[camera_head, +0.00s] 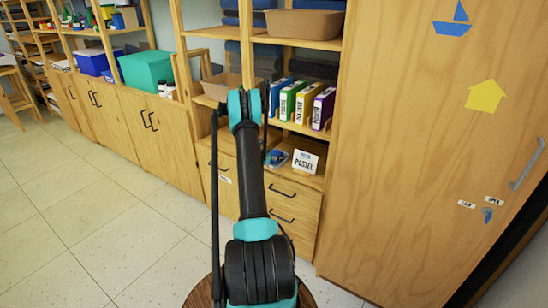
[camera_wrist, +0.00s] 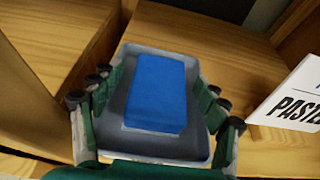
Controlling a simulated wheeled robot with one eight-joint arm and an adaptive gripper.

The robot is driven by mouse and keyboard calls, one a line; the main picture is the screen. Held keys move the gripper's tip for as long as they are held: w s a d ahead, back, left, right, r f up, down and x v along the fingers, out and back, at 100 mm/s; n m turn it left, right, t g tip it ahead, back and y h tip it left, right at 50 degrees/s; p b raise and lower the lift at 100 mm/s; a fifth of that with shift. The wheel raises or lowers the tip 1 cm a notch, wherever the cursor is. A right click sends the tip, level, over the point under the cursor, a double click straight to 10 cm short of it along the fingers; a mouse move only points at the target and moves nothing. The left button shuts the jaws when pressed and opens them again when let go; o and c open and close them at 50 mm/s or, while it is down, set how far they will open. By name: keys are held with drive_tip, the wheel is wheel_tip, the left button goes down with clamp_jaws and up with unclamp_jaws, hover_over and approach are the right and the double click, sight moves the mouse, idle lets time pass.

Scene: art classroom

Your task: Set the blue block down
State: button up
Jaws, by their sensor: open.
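The blue block (camera_wrist: 158,92) lies in a small grey tray (camera_wrist: 135,139) on a wooden shelf surface in the wrist view. My gripper (camera_wrist: 156,98) is open, with its dark green fingers on the left and right of the tray and block. Whether the fingers touch the tray walls is hard to tell. In the head view, my gripper (camera_head: 276,158) is small and partly hidden behind my arm, at the low open shelf above the drawers. The block cannot be made out clearly there.
A white pastel box (camera_head: 305,161) stands right of the gripper and also shows in the wrist view (camera_wrist: 294,100). Coloured boxes (camera_head: 302,104) stand on the shelf above. A tall wooden cabinet (camera_head: 405,150) is on the right. The tiled floor (camera_head: 100,210) at left is clear.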

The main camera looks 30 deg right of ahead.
drive_tip(key=r+v, duration=0.1)
drive_tip(key=v, duration=1.1)
drive_tip(key=w+a+r+n+t+y, duration=0.1)
drive_tip(key=w+a+r+n+t, duration=0.15)
drive_tip(key=a+r+n, duration=0.4)
drive_tip(key=w+a+r+n+t+y, duration=0.1)
drive_tip(key=w+a+r+n+t, duration=0.2)
drive_tip(key=r, duration=0.6)
drive_tip(key=w+a+r+n+t, duration=0.1)
drive_tip(key=a+r+n+t, duration=0.35)
drive_tip(key=r, duration=0.35)
drive_tip(key=s+a+r+n+t+y, duration=0.1)
drive_tip(key=s+a+r+n+y, duration=0.15)
drive_tip(key=a+n+y, duration=0.45)
drive_tip(key=s+a+r+n+t+y, duration=0.1)
drive_tip(key=s+a+r+n+y, duration=0.15)
drive_tip(key=a+n, duration=0.7)
drive_tip(key=s+a+f+n+g+y, duration=0.5)
drive_tip(key=s+a+n, duration=0.5)
drive_tip(key=s+a, duration=0.25)
drive_tip(key=s+d+f+n+g+h, duration=0.1)
drive_tip(key=s+f+n+g, duration=0.3)
drive_tip(key=s, duration=0.8)
drive_tip(key=s+d+f+n+g+h, duration=0.2)
drive_tip(key=s+f, duration=0.6)
drive_tip(key=s, duration=0.5)
drive_tip(key=n+g+h, duration=0.1)
drive_tip(key=n+g, duration=0.1)
drive_tip(key=n, duration=0.1)
